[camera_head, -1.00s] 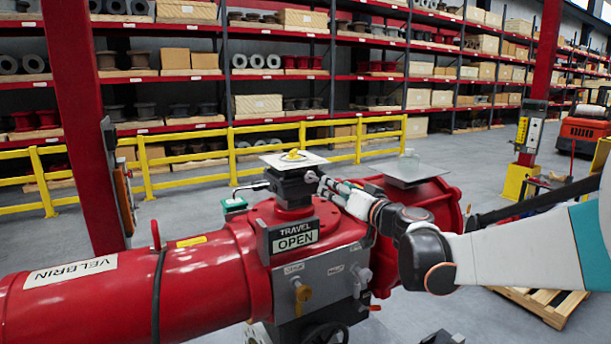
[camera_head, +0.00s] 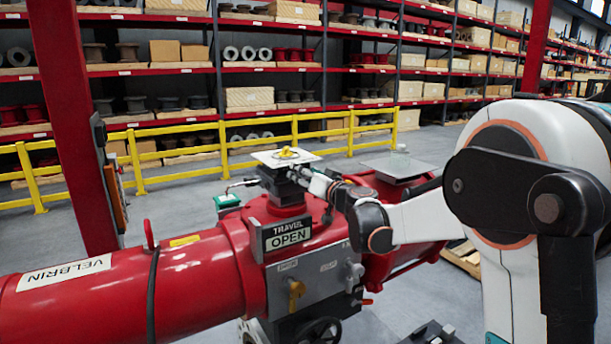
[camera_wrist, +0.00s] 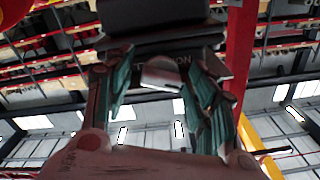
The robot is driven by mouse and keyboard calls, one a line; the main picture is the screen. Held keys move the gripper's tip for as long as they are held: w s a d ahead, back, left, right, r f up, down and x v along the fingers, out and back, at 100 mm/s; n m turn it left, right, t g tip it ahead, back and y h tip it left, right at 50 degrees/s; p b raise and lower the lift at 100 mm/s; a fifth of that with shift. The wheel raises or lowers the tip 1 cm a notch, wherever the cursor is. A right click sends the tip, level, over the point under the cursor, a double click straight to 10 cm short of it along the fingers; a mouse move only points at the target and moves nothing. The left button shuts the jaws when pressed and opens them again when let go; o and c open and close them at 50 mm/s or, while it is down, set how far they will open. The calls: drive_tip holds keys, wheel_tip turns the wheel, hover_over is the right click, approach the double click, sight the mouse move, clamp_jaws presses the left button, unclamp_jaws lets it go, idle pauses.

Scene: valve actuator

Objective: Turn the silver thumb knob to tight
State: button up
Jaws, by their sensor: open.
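The silver thumb knob (camera_wrist: 162,75) is a small, pale rounded piece below the black housing in the wrist view. My gripper (camera_wrist: 162,84) is open, with a green-lined finger on each side of the knob; I cannot tell whether either touches it. In the head view my gripper (camera_head: 308,179) reaches in from the right to the side of the black block (camera_head: 285,184), and its fingers largely hide the knob there. The block stands on the red actuator (camera_head: 205,275), above a sign reading "TRAVEL OPEN" (camera_head: 287,235).
A grey panel with a yellow lever (camera_head: 297,292) is below the sign. A red post (camera_head: 75,120) stands left. A yellow railing (camera_head: 250,140) and shelves are behind.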

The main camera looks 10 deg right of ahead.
drive_tip(key=shift+c, duration=0.3)
drive_tip(key=c, duration=1)
drive_tip(key=shift+m, duration=0.3)
drive_tip(key=shift+f+m+b, duration=0.15)
drive_tip(key=shift+m+b, duration=0.9)
drive_tip(key=shift+m, duration=0.15)
drive_tip(key=m+b, duration=0.1)
drive_tip(key=m, duration=0.2)
drive_tip(key=shift+d+m+b, duration=0.1)
drive_tip(key=shift+m+b, duration=0.2)
drive_tip(key=shift+b, duration=0.1)
drive_tip(key=m+b, duration=0.2)
drive_tip(key=m, duration=0.4)
drive_tip(key=shift+m, duration=0.3)
